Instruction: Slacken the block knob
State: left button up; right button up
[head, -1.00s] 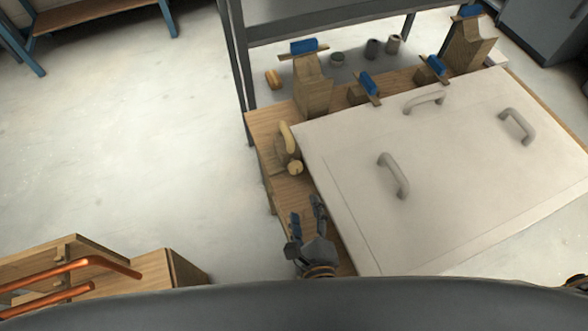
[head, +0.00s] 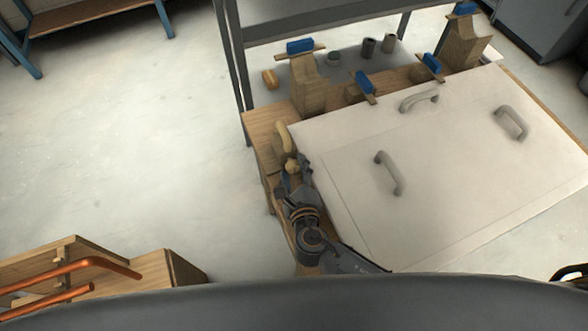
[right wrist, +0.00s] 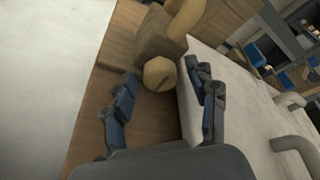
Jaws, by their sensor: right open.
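The block knob (head: 291,166) is a pale, faceted wooden knob on the near end of a wooden block with a tan curved handle (head: 283,138), at the left edge of the bench. In the right wrist view the knob (right wrist: 160,74) shows a dark slot line across its face. My right gripper (head: 292,177) is open just in front of the knob. In the right wrist view its fingers (right wrist: 165,80) stand either side of the knob, with gaps visible; I see no contact. My left gripper is not in view.
A large white panel (head: 440,190) with grey handles (head: 388,173) lies right of the knob, close to my right finger. Blue-topped wooden clamps (head: 300,47) line the far side. Copper pipes (head: 70,270) lie at lower left. The floor left of the bench is clear.

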jog(key=c, duration=1.2)
jog(key=shift+o, duration=0.2)
jog(key=shift+r+n+h+p, duration=0.15)
jog(key=shift+n+h+p, duration=0.15)
jog(key=shift+n+p, duration=0.3)
jog(key=shift+a+n+t+p, duration=0.1)
jog(key=shift+n+t+p, duration=0.3)
jog(key=shift+n+p, duration=0.4)
jog(key=shift+f+n+t+h+p, duration=0.25)
jog(key=shift+n+t+h+p, duration=0.35)
jog(key=shift+n, duration=0.7)
jog(key=shift+s, duration=0.1)
jog(key=o, duration=1.2)
jog(key=shift+c, duration=0.2)
